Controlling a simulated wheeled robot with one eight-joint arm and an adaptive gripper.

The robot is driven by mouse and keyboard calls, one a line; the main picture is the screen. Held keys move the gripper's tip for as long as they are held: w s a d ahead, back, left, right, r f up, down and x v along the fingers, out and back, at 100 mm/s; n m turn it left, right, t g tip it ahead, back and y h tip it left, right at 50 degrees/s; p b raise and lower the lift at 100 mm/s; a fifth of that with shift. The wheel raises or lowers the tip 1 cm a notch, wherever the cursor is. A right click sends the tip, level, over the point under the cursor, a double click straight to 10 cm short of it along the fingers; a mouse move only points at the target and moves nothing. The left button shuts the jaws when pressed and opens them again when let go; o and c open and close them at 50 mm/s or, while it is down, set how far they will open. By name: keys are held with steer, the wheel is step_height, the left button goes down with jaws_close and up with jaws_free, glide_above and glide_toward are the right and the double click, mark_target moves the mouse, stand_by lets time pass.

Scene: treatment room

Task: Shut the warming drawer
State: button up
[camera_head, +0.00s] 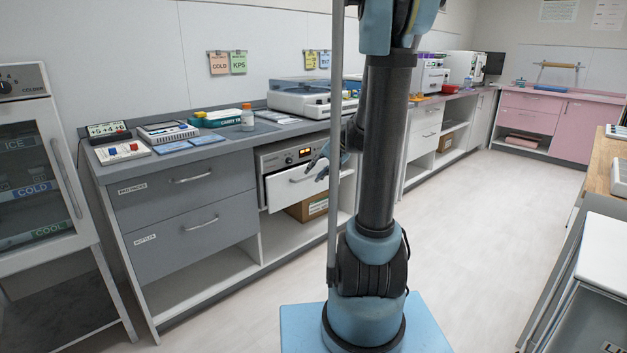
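The warming drawer (292,190) is a white-fronted drawer under the grey counter, below a control panel (290,157) with a lit orange display and knobs. Its front stands out from the cabinet, so it is partly open. My gripper (318,168) is at the right part of the drawer front, close to its handle. Whether it touches the drawer is unclear. My arm hides part of the area to the right. The fingers are small and dark here, and I cannot tell whether they are open or shut.
A cardboard box (307,206) sits on the shelf below the drawer. Grey drawers (183,190) stand to the left, and a glass-door cooler (38,170) is at the far left. The floor (480,220) to the right is clear. A white-topped cart (603,255) stands at the right edge.

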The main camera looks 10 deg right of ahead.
steer(key=w+d+f+m+t+y, duration=0.1)
steer(key=w+d+f+m+t, duration=0.1)
steer(key=w, duration=0.8)
steer(key=m+t+y, duration=0.2)
steer(key=m+t, duration=0.3)
glide_toward(313, 176)
steer(key=x, duration=1.1)
steer(key=shift+w+d+f, duration=0.1)
steer(key=shift+w+d, duration=0.15)
steer(key=shift+d, duration=0.2)
jaws_close()
